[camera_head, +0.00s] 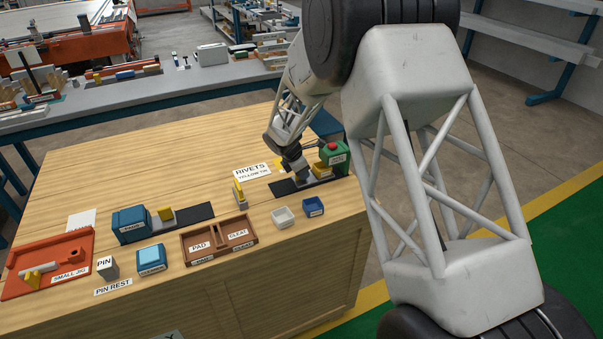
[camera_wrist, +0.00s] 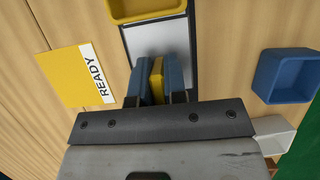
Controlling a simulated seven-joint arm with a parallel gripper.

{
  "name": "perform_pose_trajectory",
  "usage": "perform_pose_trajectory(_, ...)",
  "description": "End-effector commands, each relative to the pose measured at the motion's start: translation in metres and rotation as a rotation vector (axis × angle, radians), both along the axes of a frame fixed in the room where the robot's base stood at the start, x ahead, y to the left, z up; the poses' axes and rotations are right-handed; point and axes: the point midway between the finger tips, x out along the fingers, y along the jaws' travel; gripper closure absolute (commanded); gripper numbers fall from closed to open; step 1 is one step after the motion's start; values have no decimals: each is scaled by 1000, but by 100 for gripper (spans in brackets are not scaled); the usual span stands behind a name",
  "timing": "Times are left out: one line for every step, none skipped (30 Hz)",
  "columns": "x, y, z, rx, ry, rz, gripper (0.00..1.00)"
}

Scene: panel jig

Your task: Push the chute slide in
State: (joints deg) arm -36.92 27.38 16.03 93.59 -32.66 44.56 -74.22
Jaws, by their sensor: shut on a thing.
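The green chute unit (camera_head: 338,152) with a red top stands at the right end of a dark rail (camera_head: 283,188). A grey slide with a yellow tray (camera_head: 329,156) sits on this rail, beside the unit. In the wrist view the slide's silver plate (camera_wrist: 158,42) lies on the rail, with the yellow tray (camera_wrist: 148,9) at its far end. My gripper (camera_head: 300,176) is low over the slide. In the wrist view its blue fingers (camera_wrist: 157,82) are shut on the upright yellow handle (camera_wrist: 156,77). The handle's lower part is hidden by the fingers.
A white bin (camera_head: 283,218) and a blue bin (camera_head: 313,207) stand in front of the rail. A yellow READY card (camera_wrist: 75,78) lies beside it. A second, blue unit (camera_head: 130,225) with a yellow-handled slide is further left, near a divided brown tray (camera_head: 220,238).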

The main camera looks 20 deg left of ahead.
Motion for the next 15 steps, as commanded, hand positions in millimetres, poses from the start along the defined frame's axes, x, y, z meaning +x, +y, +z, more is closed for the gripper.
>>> perform_pose_trajectory(4, -4, 0, 0, 0, -1, 100)
perform_pose_trajectory(6, -6, 0, 1, -1, -2, 100)
perform_pose_trajectory(10, -10, 0, 0, 0, -3, 100)
perform_pose_trajectory(13, -13, 0, 0, 0, -3, 100)
perform_pose_trajectory(15, -16, 0, 0, 0, -4, 100)
perform_pose_trajectory(19, -19, 0, 0, 0, -3, 100)
perform_pose_trajectory(21, -21, 0, 0, 0, -2, 100)
perform_pose_trajectory(22, -22, 0, 1, -1, -2, 100)
perform_pose_trajectory(24, -24, 0, 0, 0, -1, 100)
perform_pose_trajectory(25, -24, 0, 0, 0, -1, 100)
perform_pose_trajectory(25, -25, 0, 0, 0, -1, 100)
perform_pose_trajectory(25, -25, 0, -1, -1, 0, 100)
perform_pose_trajectory(25, -25, 0, -1, -1, 0, 100)
perform_pose_trajectory(26, -25, 0, 0, -1, -1, 100)
perform_pose_trajectory(26, -25, 0, 0, -1, -1, 100)
